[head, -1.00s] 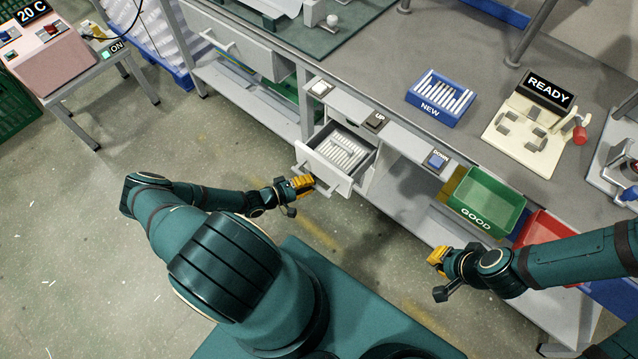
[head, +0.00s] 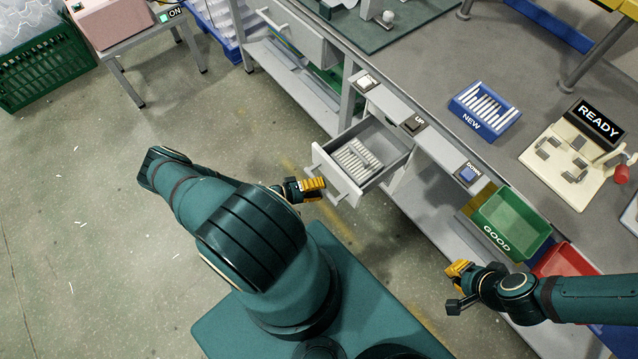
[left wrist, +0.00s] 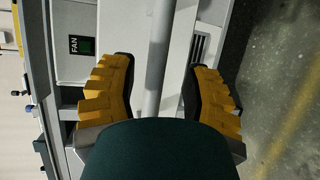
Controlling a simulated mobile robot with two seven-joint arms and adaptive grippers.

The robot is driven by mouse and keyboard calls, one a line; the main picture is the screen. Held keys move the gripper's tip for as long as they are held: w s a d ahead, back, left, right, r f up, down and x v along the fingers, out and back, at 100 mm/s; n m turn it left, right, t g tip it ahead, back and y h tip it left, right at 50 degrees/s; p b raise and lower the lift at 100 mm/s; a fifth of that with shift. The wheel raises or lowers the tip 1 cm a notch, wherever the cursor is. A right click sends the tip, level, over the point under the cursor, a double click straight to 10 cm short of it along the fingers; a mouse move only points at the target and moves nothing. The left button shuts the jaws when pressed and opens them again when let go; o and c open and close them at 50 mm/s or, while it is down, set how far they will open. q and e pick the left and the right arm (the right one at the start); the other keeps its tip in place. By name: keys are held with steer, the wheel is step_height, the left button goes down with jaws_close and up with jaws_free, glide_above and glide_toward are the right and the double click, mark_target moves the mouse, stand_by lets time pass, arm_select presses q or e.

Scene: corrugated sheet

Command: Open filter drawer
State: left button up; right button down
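The filter drawer (head: 333,177) stands pulled out from the bench front, with white filter rods (head: 358,158) visible inside. Its bar handle (head: 325,182) is on the front panel. My left gripper (head: 316,189) is at the handle. In the left wrist view, its two yellow fingers (left wrist: 160,78) are apart, one on each side of a grey handle bar (left wrist: 158,60). A gap shows between the bar and each finger, so the gripper is open around it. My right gripper (head: 457,274) hangs in front of the bench, away from the drawer; its opening is unclear.
The bench top carries a blue NEW tray (head: 465,122) and a READY fixture (head: 566,157). UP (head: 413,124) and DOWN (head: 468,174) buttons sit on its edge. A green GOOD bin (head: 513,218) and a red bin (head: 570,262) are near my right arm.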

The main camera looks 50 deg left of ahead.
arm_select(q)
steer(key=v, duration=1.2)
stand_by(0.5)
steer(key=w+d+r+m+g+h, duration=0.2)
steer(key=w+d+m+g, duration=0.15)
steer(key=d+g, duration=0.4)
steer(key=w+d+r+m+g+h, duration=0.25)
steer(key=w+d+g, duration=0.25)
steer(key=d, duration=0.5)
steer(key=w+d+r+m+y, duration=0.1)
steer(key=d+r+m+y, duration=0.2)
steer(key=d+r, duration=0.3)
steer(key=w+d+r+m+y, duration=0.2)
steer(key=d+r+y, duration=0.3)
steer(key=r, duration=0.3)
steer(key=shift+w+d+r+m, duration=0.3)
steer(key=shift+d+m, duration=0.1)
steer(key=shift+d, duration=0.25)
